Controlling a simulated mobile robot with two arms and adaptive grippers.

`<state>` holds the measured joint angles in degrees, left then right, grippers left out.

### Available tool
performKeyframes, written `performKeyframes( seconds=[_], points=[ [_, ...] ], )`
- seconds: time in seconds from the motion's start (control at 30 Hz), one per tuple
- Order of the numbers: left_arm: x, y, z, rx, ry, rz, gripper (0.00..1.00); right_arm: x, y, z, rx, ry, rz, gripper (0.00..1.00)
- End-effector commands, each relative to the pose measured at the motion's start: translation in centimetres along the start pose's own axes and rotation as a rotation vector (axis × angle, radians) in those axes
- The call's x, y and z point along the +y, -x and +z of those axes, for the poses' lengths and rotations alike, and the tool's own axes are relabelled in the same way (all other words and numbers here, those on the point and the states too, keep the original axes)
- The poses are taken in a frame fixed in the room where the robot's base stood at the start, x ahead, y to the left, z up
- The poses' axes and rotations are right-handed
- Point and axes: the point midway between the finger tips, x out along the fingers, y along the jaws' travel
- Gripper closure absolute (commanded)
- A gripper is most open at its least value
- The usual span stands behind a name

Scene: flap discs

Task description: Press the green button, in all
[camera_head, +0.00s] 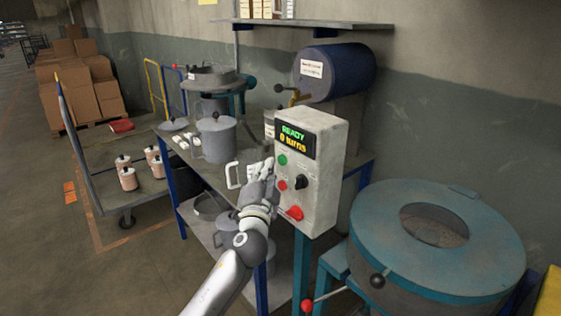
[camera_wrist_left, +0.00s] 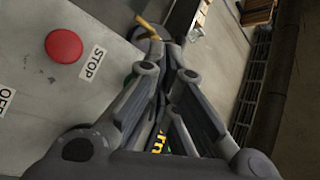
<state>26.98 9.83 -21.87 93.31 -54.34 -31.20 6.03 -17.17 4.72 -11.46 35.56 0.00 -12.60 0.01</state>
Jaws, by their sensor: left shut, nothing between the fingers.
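The grey control box (camera_head: 323,170) stands on a teal post, and its display (camera_head: 294,140) reads "READY 0 turns". The green button (camera_head: 282,160) is on its front, below the display. A sliver of green (camera_wrist_left: 128,79) shows behind a finger in the left wrist view, mostly hidden. My left gripper (camera_head: 268,166) is shut and empty, just left of the green button; I cannot tell whether it touches the box. Its fingers (camera_wrist_left: 163,42) also fill the middle of the left wrist view. My right gripper is not in view.
Below the green button are a small red button (camera_head: 283,185), a black knob (camera_head: 301,182) and a big red button (camera_head: 295,213). The red STOP button (camera_wrist_left: 64,46) shows in the wrist view. A bench with a grey pot (camera_head: 216,139) stands left; a round teal machine (camera_head: 438,280) stands right.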

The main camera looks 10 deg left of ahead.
Motion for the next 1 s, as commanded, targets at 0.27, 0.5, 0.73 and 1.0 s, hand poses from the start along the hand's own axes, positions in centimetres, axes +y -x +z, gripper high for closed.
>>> performKeyframes(
  seconds=[0.27, 0.5, 0.73, 1.0],
  points=[
    [0.00, 0.00, 0.01, 0.000, 0.000, 0.000, 1.00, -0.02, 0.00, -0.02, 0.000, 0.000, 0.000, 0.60],
    [0.11, -0.10, -0.05, 0.000, 0.000, 0.000, 1.00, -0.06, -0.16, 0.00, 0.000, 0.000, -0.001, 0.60],
    [0.48, -0.57, -0.40, -0.001, 0.000, 0.000, 1.00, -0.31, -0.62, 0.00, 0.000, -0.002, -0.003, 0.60],
    [0.41, -0.59, -0.44, 0.000, 0.000, 0.000, 1.00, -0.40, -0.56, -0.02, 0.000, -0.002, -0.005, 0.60]
  ],
)
